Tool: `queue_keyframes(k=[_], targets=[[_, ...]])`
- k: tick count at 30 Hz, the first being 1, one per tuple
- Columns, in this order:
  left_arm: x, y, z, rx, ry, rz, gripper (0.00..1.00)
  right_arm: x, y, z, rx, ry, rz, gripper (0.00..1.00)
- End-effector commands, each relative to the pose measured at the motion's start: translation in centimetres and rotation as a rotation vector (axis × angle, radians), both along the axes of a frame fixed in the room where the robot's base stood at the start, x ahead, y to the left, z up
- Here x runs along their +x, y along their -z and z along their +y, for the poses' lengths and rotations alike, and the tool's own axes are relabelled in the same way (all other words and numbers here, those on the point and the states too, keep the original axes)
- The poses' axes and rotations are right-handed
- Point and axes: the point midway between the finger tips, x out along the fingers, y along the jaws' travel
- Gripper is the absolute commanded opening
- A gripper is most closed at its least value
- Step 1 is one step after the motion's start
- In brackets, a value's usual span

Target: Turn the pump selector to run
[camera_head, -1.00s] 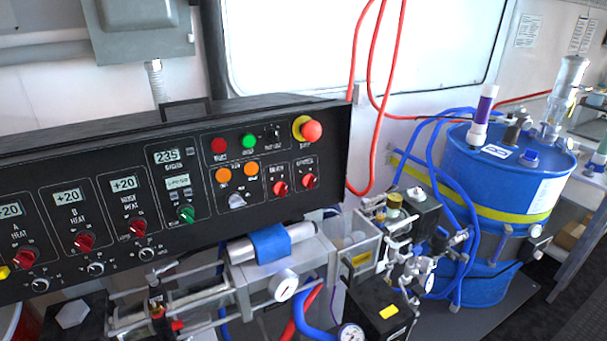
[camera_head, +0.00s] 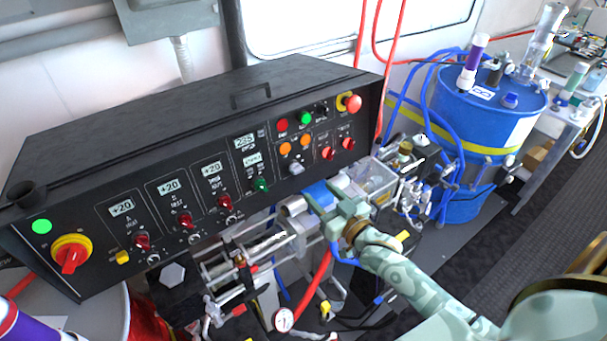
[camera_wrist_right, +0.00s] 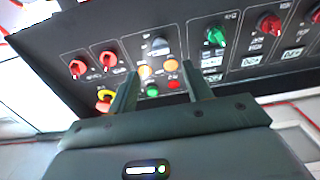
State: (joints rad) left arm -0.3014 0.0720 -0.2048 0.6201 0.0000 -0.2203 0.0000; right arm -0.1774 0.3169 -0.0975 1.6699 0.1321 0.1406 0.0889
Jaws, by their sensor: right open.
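The black control panel (camera_head: 120,165) carries a grey-white selector knob (camera_head: 296,168) below two orange lamps. The knob also shows in the right wrist view (camera_wrist_right: 159,46), where the panel appears upside down. Its label is too small to read. My left gripper is not in view.
A green knob (camera_head: 261,184) is left of the grey one; two red knobs (camera_head: 328,153) are to its right. A red emergency button (camera_head: 352,103) is at the panel's upper right. Pump cylinders, gauges and hoses crowd below. A blue drum (camera_head: 485,120) stands at right.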

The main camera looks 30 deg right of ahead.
Motion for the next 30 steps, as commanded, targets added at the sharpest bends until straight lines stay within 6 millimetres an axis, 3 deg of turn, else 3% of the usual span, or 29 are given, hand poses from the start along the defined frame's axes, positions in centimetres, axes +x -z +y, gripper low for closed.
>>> queue_keyframes(k=[3,9,15,23,28,30], targets=[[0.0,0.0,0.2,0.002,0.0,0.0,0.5,3.1,-0.1,0.4,0.001,0.0,-0.003,0.5],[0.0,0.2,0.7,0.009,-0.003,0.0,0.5,6.7,0.0,0.9,0.001,0.001,0.0,0.5],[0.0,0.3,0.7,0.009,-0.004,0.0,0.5,8.2,0.0,1.2,0.0,0.0,0.001,0.5],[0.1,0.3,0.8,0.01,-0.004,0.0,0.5,8.3,0.0,1.2,0.0,0.0,0.001,0.5],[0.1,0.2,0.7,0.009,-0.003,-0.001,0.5,8.3,0.0,1.2,0.0,0.0,0.001,0.06],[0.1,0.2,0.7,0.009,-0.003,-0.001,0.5,8.3,0.0,1.2,0.0,0.0,0.001,0.05]])
